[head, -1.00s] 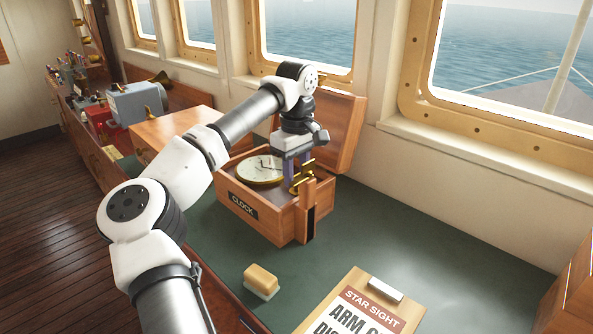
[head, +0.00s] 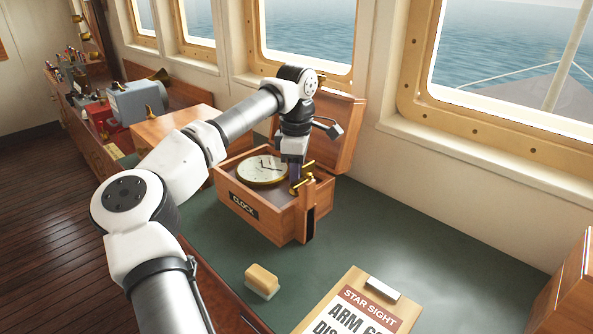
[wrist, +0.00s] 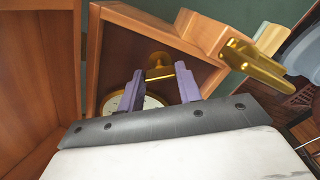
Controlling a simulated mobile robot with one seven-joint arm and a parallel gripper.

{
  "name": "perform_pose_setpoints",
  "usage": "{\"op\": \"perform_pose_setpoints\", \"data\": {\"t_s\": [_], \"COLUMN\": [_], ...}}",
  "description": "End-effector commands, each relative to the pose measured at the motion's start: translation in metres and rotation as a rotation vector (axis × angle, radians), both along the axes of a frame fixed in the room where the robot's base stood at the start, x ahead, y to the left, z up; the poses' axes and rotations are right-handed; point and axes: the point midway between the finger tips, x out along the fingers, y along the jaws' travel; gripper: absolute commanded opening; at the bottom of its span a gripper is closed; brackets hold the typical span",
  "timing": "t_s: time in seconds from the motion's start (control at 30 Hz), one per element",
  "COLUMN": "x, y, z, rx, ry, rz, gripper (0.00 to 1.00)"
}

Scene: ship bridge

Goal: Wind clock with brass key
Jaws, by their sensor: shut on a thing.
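The clock (head: 262,170) has a pale round face, dark hands and a brass rim. It lies face up in an open wooden box (head: 272,222) marked CLOCK. My gripper (head: 295,182) points down into the box at the right side of the clock. In the wrist view its two purple fingers (wrist: 161,88) are shut on a brass piece that looks like the key (wrist: 158,72). The fingers and the gripper body hide much of the clock face (wrist: 152,102) there. I cannot tell whether the key touches the clock.
The box's lid (head: 343,125) stands open behind. A wooden post with a brass fitting (wrist: 255,62) rises at the box's right corner, close to my gripper. A yellow-topped block (head: 262,281) and a STAR SIGHT clipboard (head: 352,302) lie in front.

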Motion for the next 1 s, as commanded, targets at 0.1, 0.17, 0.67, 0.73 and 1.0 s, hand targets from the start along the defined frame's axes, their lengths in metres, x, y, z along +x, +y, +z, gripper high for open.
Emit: {"op": "perform_pose_setpoints", "data": {"t_s": [0.1, 0.17, 0.67, 0.73, 1.0], "x": [0.0003, 0.0004, 0.0006, 0.0005, 0.0003], "y": [0.0009, 0.0008, 0.0008, 0.0007, 0.0004], "z": [0.0013, 0.0012, 0.0012, 0.0011, 0.0004], "rx": [0.002, 0.002, 0.002, 0.002, 0.001], "ry": [-0.002, -0.003, -0.003, -0.003, -0.001], "rz": [0.033, 0.044, 0.057, 0.056, 0.055], "gripper": [0.12, 0.12, 0.38, 0.48, 0.56]}}
